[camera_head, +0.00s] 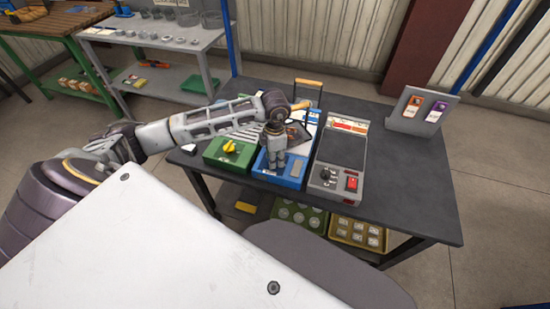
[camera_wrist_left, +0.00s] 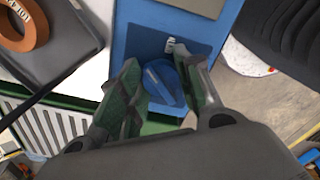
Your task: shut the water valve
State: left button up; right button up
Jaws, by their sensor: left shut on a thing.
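The blue box (camera_head: 290,176) stands on the dark table, and its blue panel (camera_wrist_left: 148,42) also shows in the left wrist view. A blue valve knob (camera_wrist_left: 163,84) sits on that panel, with a short white mark beside its upper edge. My left gripper (camera_head: 274,168) reaches down over the blue box and hides the knob in the head view. In the left wrist view, its green-padded fingers (camera_wrist_left: 162,98) are on either side of the knob, shut on it. My right gripper is not in view.
A green box (camera_head: 216,158) with a yellow knob (camera_head: 230,147) stands left of the blue box. A grey unit (camera_head: 339,155) with a red switch (camera_head: 352,184) stands close on its right.

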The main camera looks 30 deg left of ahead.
pick_arm(q)
jog(key=n, duration=0.3)
jog(key=shift+w+a, duration=0.1)
jog(key=n, duration=0.3)
jog(key=shift+r+n+b, duration=0.1)
jog(key=shift+n+b, duration=0.2)
jog(key=shift+n, duration=0.9)
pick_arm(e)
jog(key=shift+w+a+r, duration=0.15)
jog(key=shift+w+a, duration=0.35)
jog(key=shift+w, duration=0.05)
pick_arm(q)
jog(key=shift+a, duration=0.1)
jog(key=o, duration=0.8)
jog(key=shift+o, duration=1.2)
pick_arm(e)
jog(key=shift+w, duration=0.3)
